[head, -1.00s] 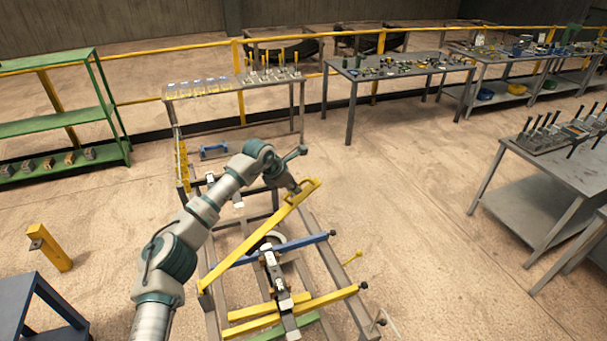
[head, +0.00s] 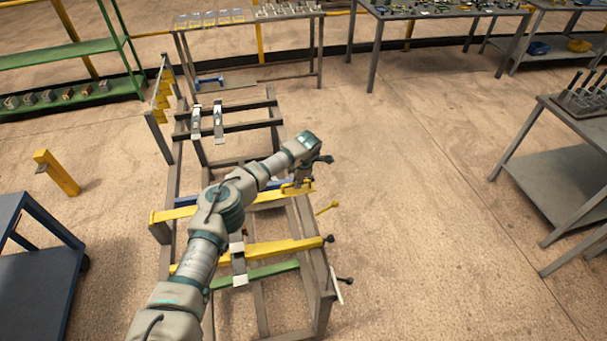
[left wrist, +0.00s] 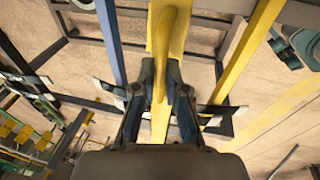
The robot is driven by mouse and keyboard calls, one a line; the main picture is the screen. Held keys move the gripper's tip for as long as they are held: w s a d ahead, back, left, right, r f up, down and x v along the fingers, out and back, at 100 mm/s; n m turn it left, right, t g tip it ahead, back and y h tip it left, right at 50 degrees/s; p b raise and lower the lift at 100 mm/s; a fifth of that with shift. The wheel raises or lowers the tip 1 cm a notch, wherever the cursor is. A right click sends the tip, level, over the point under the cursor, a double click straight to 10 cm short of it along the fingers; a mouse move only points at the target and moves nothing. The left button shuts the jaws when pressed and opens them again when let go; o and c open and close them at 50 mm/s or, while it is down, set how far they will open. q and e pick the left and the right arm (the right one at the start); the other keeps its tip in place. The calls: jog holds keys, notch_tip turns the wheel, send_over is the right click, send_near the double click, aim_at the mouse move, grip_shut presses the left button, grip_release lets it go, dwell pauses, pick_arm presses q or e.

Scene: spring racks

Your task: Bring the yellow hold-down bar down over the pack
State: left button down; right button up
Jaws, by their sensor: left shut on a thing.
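The yellow hold-down bar (head: 268,197) lies nearly level across the rack, from a pivot at its left side to its right rail. My left gripper (head: 298,186) is shut on the bar's right end, at the handle. In the left wrist view the yellow bar (left wrist: 164,28) runs between the fingers (left wrist: 160,76). The pack (head: 238,262), a dark strip with pale pieces, runs lengthwise below the bar, partly hidden by my arm. I cannot tell whether the bar touches it. My right gripper is not in view.
A blue bar (head: 186,202) lies just behind the hold-down bar. Another yellow bar (head: 285,247) and a green bar (head: 268,272) cross nearer me. A small yellow lever (head: 328,208) sticks out on the right.

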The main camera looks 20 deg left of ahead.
pick_arm(q)
jog(key=shift+w+a+f+y, duration=0.15)
jog(key=shift+w+f+y, duration=0.15)
jog(key=shift+f, duration=0.3)
jog(key=shift+s+b, duration=0.2)
jog(key=shift+b, duration=0.1)
jog(key=shift+f, duration=0.15)
jog(key=c, duration=1.4)
grip_release()
jog(key=shift+f, duration=0.1)
jog(key=shift+o, duration=1)
jog(key=shift+w+f, duration=0.25)
jog(key=shift+s+r, duration=0.1)
jog(key=shift+r, duration=0.35)
jog(key=w+v, duration=0.1)
jog(key=v, duration=1)
jog(key=shift+s, duration=0.25)
